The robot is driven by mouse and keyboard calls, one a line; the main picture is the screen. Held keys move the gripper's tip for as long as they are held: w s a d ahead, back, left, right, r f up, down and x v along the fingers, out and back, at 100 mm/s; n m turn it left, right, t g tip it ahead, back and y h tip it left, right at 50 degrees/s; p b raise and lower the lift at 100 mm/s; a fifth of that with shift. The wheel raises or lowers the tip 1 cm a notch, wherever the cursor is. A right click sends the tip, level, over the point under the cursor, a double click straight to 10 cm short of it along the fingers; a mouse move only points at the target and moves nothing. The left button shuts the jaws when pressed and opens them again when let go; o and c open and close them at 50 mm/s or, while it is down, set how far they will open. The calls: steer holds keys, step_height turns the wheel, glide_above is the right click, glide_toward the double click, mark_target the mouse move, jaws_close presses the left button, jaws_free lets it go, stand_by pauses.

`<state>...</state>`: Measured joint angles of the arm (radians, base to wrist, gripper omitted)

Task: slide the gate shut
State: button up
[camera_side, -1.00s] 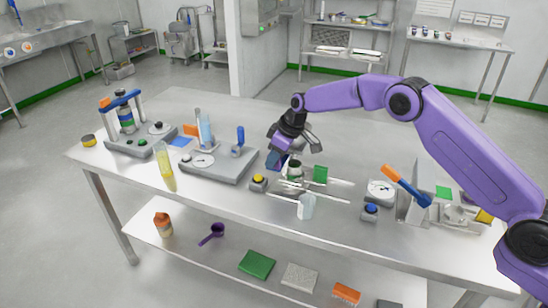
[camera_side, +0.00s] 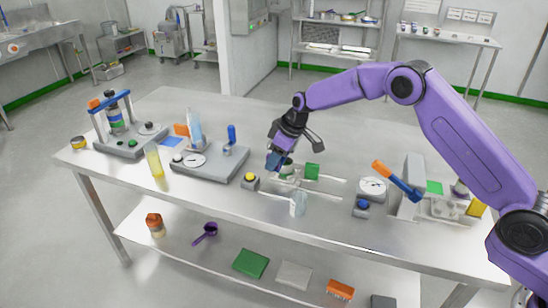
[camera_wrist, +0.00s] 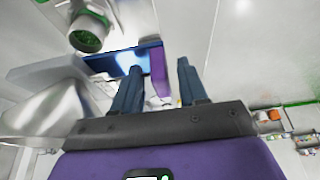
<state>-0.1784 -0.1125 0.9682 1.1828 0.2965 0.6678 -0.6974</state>
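My gripper (camera_side: 276,162) points down just left of a small rail fixture (camera_side: 318,194) near the middle of the table. A green upright block (camera_side: 312,172) and a small round cup (camera_side: 287,172), partly hidden by my gripper, stand at the fixture's back. In the wrist view my two fingers (camera_wrist: 157,88) are apart. A blue plate (camera_wrist: 128,62) with a purple bar (camera_wrist: 158,70) lies beyond them, the bar showing between the fingertips. I cannot tell whether it is touched, or which part is the gate. The round cup also shows in the wrist view (camera_wrist: 88,32).
A grey scale base (camera_side: 215,170) stands left. A dial (camera_side: 372,186) and an orange-and-blue lever (camera_side: 397,180) stand right. The back of the table is clear.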

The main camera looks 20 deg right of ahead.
steer(key=shift+r, duration=0.1)
steer(key=v, duration=1.7)
steer(key=shift+s+r, duration=0.1)
steer(key=s+a+n+g, duration=0.1)
steer(key=s+n+g, duration=0.1)
steer(key=s, duration=1.9)
steer(key=s+d+f+h, duration=0.1)
steer(key=s+d, duration=0.3)
steer(key=s, duration=0.4)
steer(key=s+d+f+n+h, duration=0.1)
steer(key=s+d+f, duration=0.1)
steer(key=s+d, duration=0.2)
steer(key=s+d+f+g, duration=0.1)
steer(key=s+d, duration=0.4)
steer(key=s, duration=0.6)
steer(key=shift+s+f+n+h, duration=0.25)
steer(key=shift+s+n+h, duration=0.05)
steer(key=shift+s+h, duration=0.1)
